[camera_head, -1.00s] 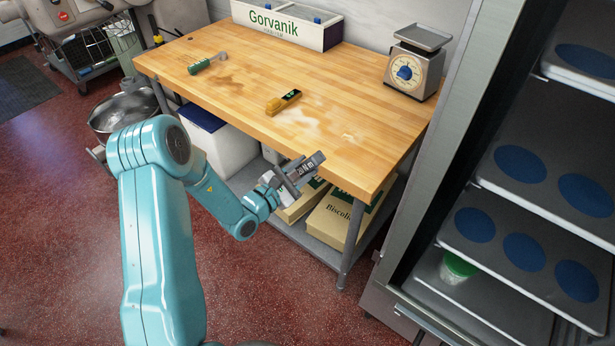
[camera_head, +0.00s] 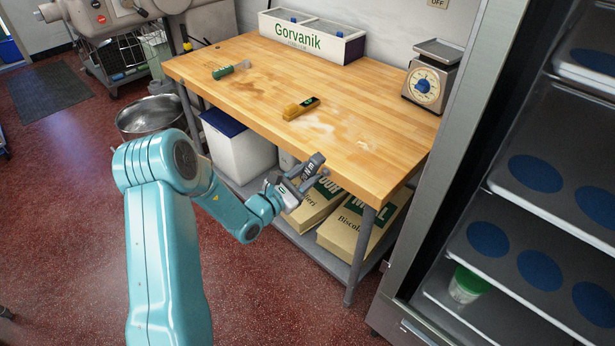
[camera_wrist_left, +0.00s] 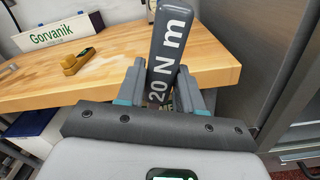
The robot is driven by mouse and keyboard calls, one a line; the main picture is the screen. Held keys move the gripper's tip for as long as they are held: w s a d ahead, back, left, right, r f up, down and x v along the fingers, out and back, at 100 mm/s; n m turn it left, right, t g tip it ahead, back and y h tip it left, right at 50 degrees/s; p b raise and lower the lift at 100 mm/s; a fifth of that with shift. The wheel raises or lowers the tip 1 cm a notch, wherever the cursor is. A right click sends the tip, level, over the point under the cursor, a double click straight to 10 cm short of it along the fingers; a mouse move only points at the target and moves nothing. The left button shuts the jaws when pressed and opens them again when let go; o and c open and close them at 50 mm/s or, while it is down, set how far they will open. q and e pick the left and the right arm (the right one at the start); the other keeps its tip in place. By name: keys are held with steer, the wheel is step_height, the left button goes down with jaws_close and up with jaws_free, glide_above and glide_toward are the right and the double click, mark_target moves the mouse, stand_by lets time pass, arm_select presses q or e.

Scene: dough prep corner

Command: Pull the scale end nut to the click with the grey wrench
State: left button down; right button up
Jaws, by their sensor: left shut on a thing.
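My left gripper (camera_head: 293,188) is shut on the grey wrench (camera_head: 314,164), just off the table's front edge in the head view. In the left wrist view the wrench (camera_wrist_left: 170,45) stands up between the fingers (camera_wrist_left: 160,88) and reads "20 N m". The dial scale (camera_head: 428,82) stands at the back right of the wooden table (camera_head: 250,100), with a white face and blue centre. I cannot make out the scale end nut in either view. My right gripper is not in view.
A yellow tool with a dark end (camera_head: 300,108) and a green-handled tool (camera_head: 232,70) lie on the table. The Gorvanik box (camera_head: 312,38) stands at the back. Sacks (camera_head: 360,225) are on the shelf below. An open tray rack (camera_head: 500,200) stands close on the right.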

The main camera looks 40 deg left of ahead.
arm_select(q)
steer(key=shift+w+f+b, duration=0.2)
steer(key=shift+b, duration=0.1)
steer(key=shift+w+d+r, duration=0.15)
steer(key=shift+w+d, duration=0.05)
steer(key=shift+w, duration=0.35)
steer(key=w+b, duration=0.1)
steer(key=w, duration=0.2)
steer(key=w+b, duration=0.1)
steer(key=w, duration=0.1)
steer(key=shift+w+d, duration=0.2)
steer(key=shift+w, duration=0.2)
steer(key=shift+b, duration=0.5)
